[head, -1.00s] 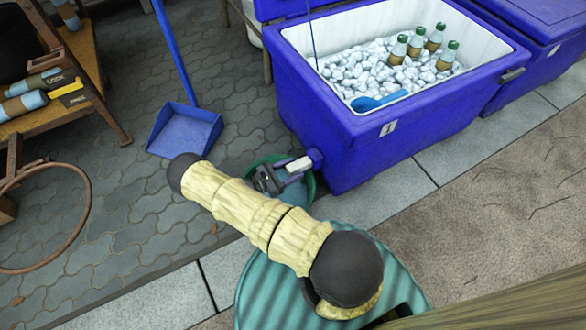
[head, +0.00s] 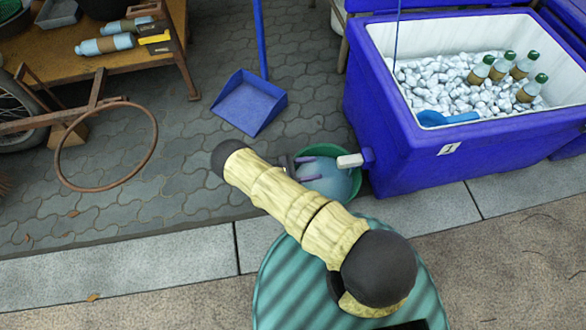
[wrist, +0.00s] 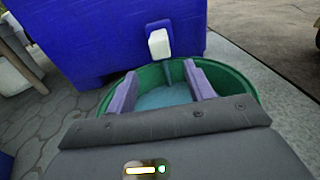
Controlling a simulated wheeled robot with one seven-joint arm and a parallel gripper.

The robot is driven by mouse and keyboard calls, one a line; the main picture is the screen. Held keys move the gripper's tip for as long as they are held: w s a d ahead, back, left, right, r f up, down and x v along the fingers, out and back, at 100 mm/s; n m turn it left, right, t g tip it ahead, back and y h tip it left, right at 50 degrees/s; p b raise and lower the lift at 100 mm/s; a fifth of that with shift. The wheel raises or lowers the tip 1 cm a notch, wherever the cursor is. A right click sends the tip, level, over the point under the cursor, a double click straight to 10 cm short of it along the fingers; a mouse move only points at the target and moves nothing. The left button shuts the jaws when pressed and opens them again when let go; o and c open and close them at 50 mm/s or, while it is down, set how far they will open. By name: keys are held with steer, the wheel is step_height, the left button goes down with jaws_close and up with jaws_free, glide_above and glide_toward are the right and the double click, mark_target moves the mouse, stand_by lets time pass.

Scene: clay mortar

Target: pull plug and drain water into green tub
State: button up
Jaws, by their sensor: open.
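The white plug (head: 349,160) sits at the blue spout (head: 367,158) low on the blue cooler (head: 425,155). In the wrist view the plug (wrist: 159,43) is upper centre, just beyond my fingertips. The green tub (head: 357,186) stands on the ground below the spout, holding bluish water (head: 330,184); the tub rim (wrist: 247,88) curves around my fingers in the wrist view. My gripper (head: 325,166) is open and empty, its purple fingers over the tub and apart from the plug. A bluish strip below the spout may be running water; I cannot tell. My arm hides part of the tub.
The cooler holds ice (head: 445,85), several green-capped bottles and a blue scoop (head: 447,118). A blue dustpan (head: 250,103) lies behind the tub. A wooden cart (head: 140,55) with a rusty hoop (head: 152,150) stands left. Paving between is clear.

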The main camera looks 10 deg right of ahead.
steer(key=a, duration=0.6)
steer(key=shift+s+a+p, duration=0.15)
steer(key=shift+a+p, duration=0.05)
steer(key=shift+p, duration=0.1)
steer(key=d+r+m+g+y+p, duration=0.2)
steer(key=r+m+y+p, duration=0.3)
steer(key=r, duration=0.9)
steer(key=d+r+m+g+y+p, duration=0.1)
steer(key=r+m+g+y+p, duration=0.4)
steer(key=r, duration=0.9)
steer(key=s+d+r+m+t+y+p, duration=0.1)
steer(key=s+r+m+t+y+p, duration=0.25)
steer(key=r, duration=0.55)
steer(key=s+d+r+m+t+y+p, duration=0.2)
steer(key=s+r+t, duration=0.15)
steer(key=r, duration=0.55)
steer(key=s+d+r+m+t+y+p, duration=0.1)
steer(key=s+r+m+t+y+p, duration=0.15)
steer(key=s+r, duration=0.45)
step_height(320, 180, up, 40)
steer(key=w+p, duration=0.2)
steer(key=p, duration=3.5)
steer(key=shift+w+p, duration=0.15)
steer(key=shift+p, duration=0.15)
